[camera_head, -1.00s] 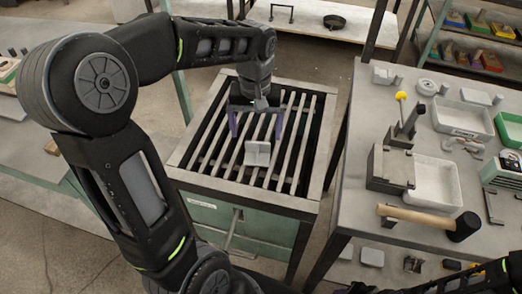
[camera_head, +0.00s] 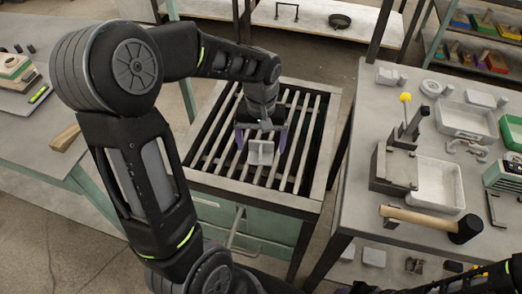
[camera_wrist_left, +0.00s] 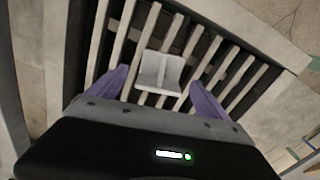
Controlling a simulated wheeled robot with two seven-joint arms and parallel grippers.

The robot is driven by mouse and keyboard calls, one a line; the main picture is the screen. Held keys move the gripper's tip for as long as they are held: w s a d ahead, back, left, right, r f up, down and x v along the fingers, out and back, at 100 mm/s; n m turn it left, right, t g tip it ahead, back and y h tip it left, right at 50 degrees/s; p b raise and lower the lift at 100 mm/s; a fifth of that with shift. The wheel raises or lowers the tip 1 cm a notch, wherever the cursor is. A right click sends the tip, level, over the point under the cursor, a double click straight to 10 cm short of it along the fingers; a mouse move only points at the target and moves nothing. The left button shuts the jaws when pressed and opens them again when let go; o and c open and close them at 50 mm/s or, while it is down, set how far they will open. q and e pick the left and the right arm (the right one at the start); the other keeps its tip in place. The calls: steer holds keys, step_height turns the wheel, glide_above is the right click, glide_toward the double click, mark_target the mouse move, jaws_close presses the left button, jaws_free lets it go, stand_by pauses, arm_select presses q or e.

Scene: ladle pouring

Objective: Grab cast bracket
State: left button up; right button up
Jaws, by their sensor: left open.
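The cast bracket (camera_head: 260,152) is a small light grey angled piece resting on the slatted grate (camera_head: 215,137). In the left wrist view the bracket (camera_wrist_left: 159,72) lies on the slats, ahead of and between the two purple fingers. My left gripper (camera_head: 260,140) is open above the grate, its purple fingers on either side of the bracket in the head view. In the left wrist view the left gripper (camera_wrist_left: 160,88) shows a gap between its fingers and the bracket. My right gripper is not in view; only a dark part of an arm shows at the lower right.
The workbench at the right holds a wooden-handled mallet (camera_head: 430,222), a white tray (camera_head: 440,185) and a yellow-topped tool (camera_head: 405,98). The grate around the bracket is clear.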

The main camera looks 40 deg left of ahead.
mark_target(261, 147)
arm_select(q)
step_height(261, 147, down, 2)
steer(key=shift+f, duration=0.1)
steer(key=shift+c, duration=0.6)
steer(key=c, duration=1.5)
steer(key=shift+o, duration=0.2)
steer(key=shift+r, duration=0.2)
step_height(261, 147, up, 10)
steer(key=shift+f, duration=0.1)
